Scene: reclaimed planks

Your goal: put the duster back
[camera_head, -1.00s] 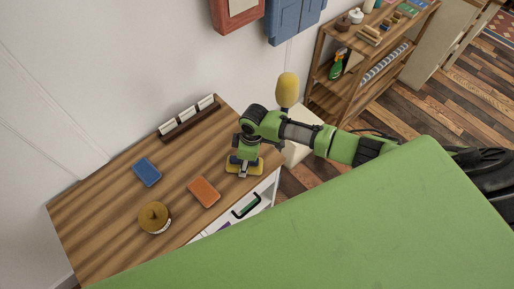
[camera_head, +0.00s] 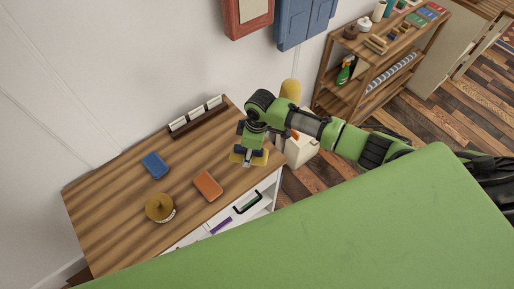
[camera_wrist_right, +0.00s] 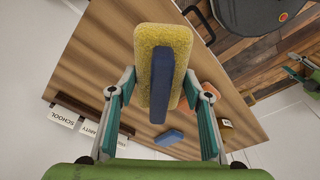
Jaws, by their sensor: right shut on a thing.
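The duster, a yellow fuzzy pad with a blue block on it, is in my right gripper (camera_head: 250,150). Its yellow pad (camera_head: 259,160) shows below the fingers in the head view, over the right end of the wooden tabletop (camera_head: 118,212). In the right wrist view the duster (camera_wrist_right: 157,40) lies between the two fingers, and the tabletop (camera_wrist_right: 85,60) is behind it. Whether the pad touches the tabletop is hard to tell.
A blue block (camera_head: 156,165), an orange block (camera_head: 208,185) and a round brown pot (camera_head: 160,208) stand on the tabletop. A rack with labelled white cards (camera_head: 197,117) is at the back. A partly open drawer (camera_head: 262,206) is below the front. A shelf (camera_head: 372,62) stands right.

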